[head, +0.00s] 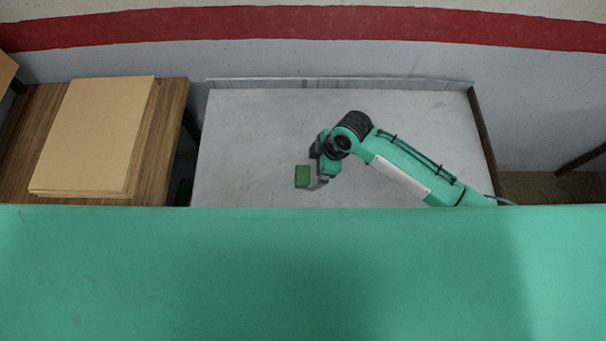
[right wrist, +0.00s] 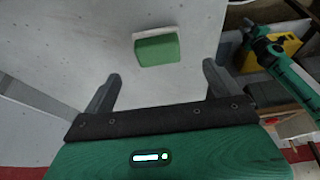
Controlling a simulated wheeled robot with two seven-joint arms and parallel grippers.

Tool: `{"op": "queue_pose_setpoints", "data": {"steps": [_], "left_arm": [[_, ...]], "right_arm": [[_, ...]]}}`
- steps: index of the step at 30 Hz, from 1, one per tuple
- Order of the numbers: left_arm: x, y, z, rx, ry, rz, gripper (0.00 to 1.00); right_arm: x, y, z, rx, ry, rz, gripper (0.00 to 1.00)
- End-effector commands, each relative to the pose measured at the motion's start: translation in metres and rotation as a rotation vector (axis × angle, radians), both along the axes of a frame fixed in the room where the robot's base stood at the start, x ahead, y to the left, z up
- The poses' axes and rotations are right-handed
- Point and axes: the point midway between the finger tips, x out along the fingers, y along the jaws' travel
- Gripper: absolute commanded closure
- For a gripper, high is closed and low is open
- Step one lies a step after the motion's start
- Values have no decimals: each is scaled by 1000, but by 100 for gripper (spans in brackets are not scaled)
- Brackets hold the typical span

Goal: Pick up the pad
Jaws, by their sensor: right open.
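The pad (head: 302,176) is a small green block on the grey-white table, left of my right gripper in the head view. In the right wrist view the pad (right wrist: 158,50) shows a green face and a whitish edge, ahead of the fingertips and roughly centred between them. My right gripper (head: 319,181) is close beside the pad, its fingers partly hidden by the wrist. In the right wrist view my right gripper (right wrist: 161,84) is open, with nothing between its two grey fingers and a gap to the pad. My left gripper cannot be made out.
The table (head: 250,135) is mostly bare around the pad, with a raised strip (head: 340,84) along its back edge. A brown wooden table (head: 172,120) with stacked cardboard sheets (head: 95,135) stands to the left. A yellow object (right wrist: 283,48) shows at the right wrist view's upper right.

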Motion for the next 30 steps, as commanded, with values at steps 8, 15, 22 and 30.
{"op": "queue_pose_setpoints", "data": {"steps": [8,15,22,30], "left_arm": [[0,0,7,0,0,0,71],[0,0,22,0,0,1,71],[0,0,31,0,0,1,71],[0,0,32,0,1,1,71]], "right_arm": [[0,10,-24,0,0,-1,6],[2,20,-39,-1,2,-1,6],[3,30,-64,0,2,-2,6],[3,32,-72,0,-2,-1,6]]}}
